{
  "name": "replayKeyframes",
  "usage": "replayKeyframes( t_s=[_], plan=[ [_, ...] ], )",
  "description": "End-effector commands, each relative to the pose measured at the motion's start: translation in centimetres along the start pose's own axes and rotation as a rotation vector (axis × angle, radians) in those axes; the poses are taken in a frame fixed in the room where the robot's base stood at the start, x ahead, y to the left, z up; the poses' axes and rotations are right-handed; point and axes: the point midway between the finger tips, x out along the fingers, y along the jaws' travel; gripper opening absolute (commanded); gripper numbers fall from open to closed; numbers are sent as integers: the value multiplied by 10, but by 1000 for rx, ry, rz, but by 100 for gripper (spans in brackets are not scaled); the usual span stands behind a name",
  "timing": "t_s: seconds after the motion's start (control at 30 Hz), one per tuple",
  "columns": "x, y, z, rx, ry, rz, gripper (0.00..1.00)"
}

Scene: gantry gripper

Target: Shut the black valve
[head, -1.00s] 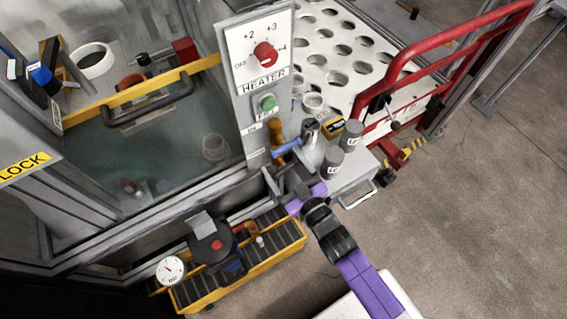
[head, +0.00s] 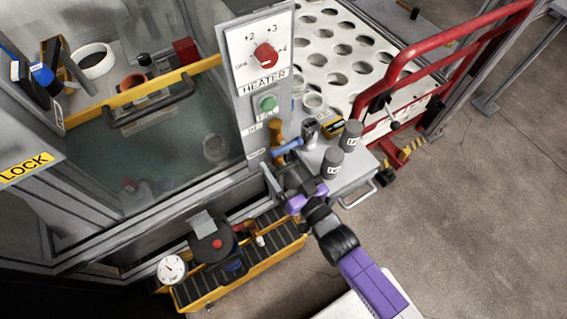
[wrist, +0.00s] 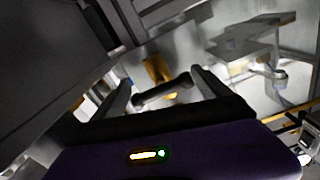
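My gripper (head: 284,179), at the end of my purple arm, is beside the lower end of the heater panel's post in the head view. In the wrist view its two fingers (wrist: 165,87) stand apart. A short black bar, which looks like the black valve's handle (wrist: 162,92), shows slanted between them. I cannot tell whether the fingers touch it. In the head view I cannot make out the black valve, as my gripper covers that spot. An amber handle (head: 276,131) and a blue handle (head: 287,147) sit just above my gripper on the post.
The heater panel (head: 258,48) has a red knob (head: 265,54) and a green button (head: 268,103). Grey canisters (head: 332,161) stand on a small cart to the right. A yellow-edged step (head: 262,262) with a black-and-red device (head: 212,243) is below left. Open floor lies right.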

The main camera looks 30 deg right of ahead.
Motion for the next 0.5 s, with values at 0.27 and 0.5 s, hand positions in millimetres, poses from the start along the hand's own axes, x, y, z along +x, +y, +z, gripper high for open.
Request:
replayKeyframes(
  t_s=[0.27, 0.5],
  plan=[
    [-5, -1, 1, -1, -1, -1, 87],
    [-40, 0, 1, -1, -3, -1, 87]
  ],
)
